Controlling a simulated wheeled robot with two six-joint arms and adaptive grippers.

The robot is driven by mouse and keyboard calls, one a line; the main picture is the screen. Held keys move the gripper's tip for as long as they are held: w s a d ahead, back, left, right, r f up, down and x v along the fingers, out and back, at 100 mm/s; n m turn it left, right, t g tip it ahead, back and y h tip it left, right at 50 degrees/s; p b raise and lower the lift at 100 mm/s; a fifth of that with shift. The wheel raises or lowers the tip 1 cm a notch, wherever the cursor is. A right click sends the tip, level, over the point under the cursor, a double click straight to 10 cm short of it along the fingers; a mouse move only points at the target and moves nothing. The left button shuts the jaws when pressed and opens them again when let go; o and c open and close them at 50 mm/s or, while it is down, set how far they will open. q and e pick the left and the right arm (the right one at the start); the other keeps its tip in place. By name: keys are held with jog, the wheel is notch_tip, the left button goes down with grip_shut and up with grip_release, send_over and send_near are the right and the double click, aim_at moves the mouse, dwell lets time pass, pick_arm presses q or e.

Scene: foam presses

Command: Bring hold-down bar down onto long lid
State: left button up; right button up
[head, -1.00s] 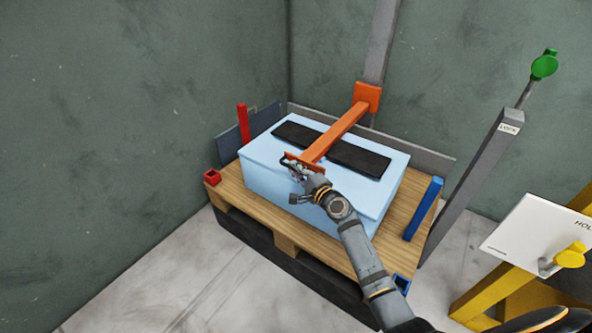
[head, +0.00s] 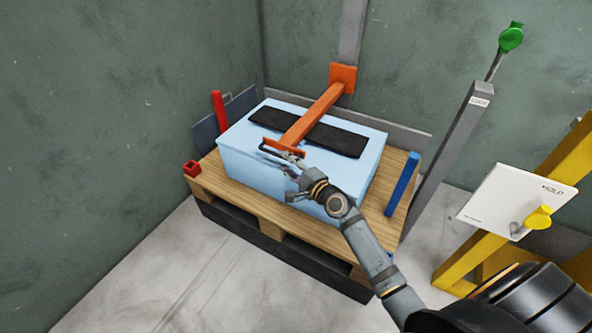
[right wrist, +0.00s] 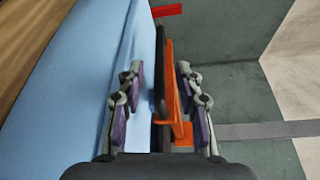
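The orange hold-down bar (head: 318,112) reaches forward from an orange bracket (head: 342,77) on a grey post. It crosses over a black pad (head: 340,137) on top of the light blue long lid (head: 235,138); whether it touches the pad cannot be told. My right gripper (head: 283,158) is at the bar's front end. In the right wrist view, its fingers (right wrist: 162,108) are spread apart, with the bar's black handle (right wrist: 160,75) and orange end (right wrist: 173,95) between them. A gap shows on both sides. My left gripper is out of view.
The blue block stands on a wooden pallet (head: 260,208). A red post (head: 219,107) is at its left, a blue post (head: 402,183) at its right. A grey lever post with green knob (head: 511,38) and a white HOLD panel (head: 510,198) stand right.

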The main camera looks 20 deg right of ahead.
jog(key=v, duration=0.5)
jog(key=shift+s+d, duration=0.1)
jog(key=shift+s, duration=0.2)
